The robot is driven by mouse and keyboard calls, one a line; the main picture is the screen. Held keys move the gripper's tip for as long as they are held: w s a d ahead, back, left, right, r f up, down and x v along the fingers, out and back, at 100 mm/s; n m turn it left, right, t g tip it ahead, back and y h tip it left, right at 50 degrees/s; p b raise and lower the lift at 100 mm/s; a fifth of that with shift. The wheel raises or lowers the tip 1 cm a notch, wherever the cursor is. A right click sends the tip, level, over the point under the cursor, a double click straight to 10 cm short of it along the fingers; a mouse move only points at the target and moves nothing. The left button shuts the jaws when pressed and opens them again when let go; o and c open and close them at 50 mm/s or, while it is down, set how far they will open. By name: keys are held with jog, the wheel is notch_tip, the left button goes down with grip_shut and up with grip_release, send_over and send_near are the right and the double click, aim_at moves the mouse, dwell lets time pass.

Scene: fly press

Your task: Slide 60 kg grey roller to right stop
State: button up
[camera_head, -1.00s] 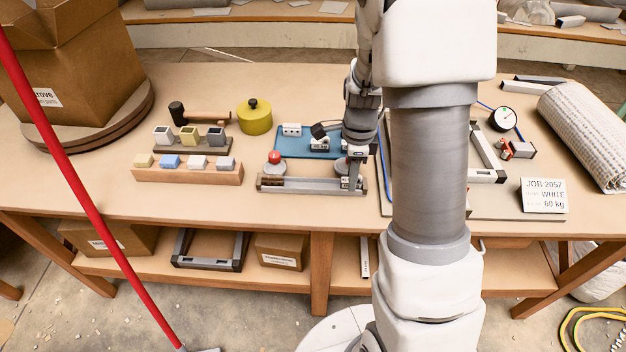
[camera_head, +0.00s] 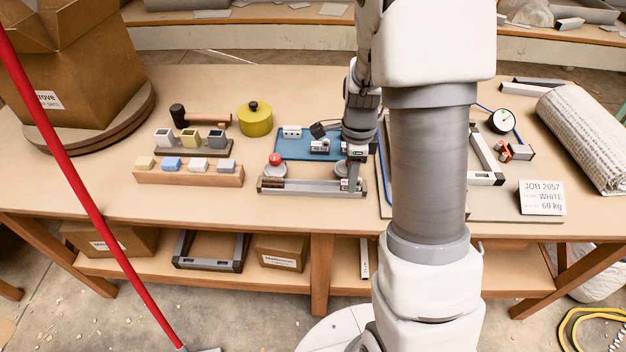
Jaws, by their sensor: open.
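A low grey rail fixture (camera_head: 308,187) lies along the front middle of the bench. A round grey piece with a red knob (camera_head: 275,159) sits at its left end. Another grey round piece (camera_head: 341,170) sits near its right end, partly hidden by my gripper. I cannot tell for certain which one is the 60 kg roller. My gripper (camera_head: 356,183) is open and points down at the rail's right end, close beside the right grey piece. Whether it touches is too small to tell. A card (camera_head: 542,198) at the right reads JOB 2057, WHITE, 60 kg.
A wooden block with several coloured pieces (camera_head: 188,177) stands left of the rail. A blue mat (camera_head: 291,146) with small fittings lies behind it. A yellow-green pot (camera_head: 255,119) and a mallet (camera_head: 205,118) stand behind left. A dial gauge (camera_head: 502,121) is at right.

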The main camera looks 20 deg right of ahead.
jog(key=shift+r+p, duration=2.5)
jog(key=shift+r, duration=0.55)
jog(key=shift+r, duration=0.25)
jog(key=s+a+r+n+t+p, duration=0.2)
jog(key=s+a+r+n, duration=0.1)
jog(key=s+r+n, duration=0.2)
jog(key=s+a+r+n+t+p, duration=0.1)
jog(key=s+a+r+n+p, duration=0.1)
jog(key=s+r+n, duration=0.4)
jog(key=s+a+r+n+t+p, duration=0.2)
jog(key=s+r+n, duration=0.4)
jog(key=r+n, duration=0.4)
notch_tip(320, 180, up, 7)
jog(key=shift+s+a+f+n+t, duration=0.15)
jog(key=shift+s+a+n+t, duration=0.15)
jog(key=shift+a, duration=0.5)
jog(key=shift+d, duration=0.1)
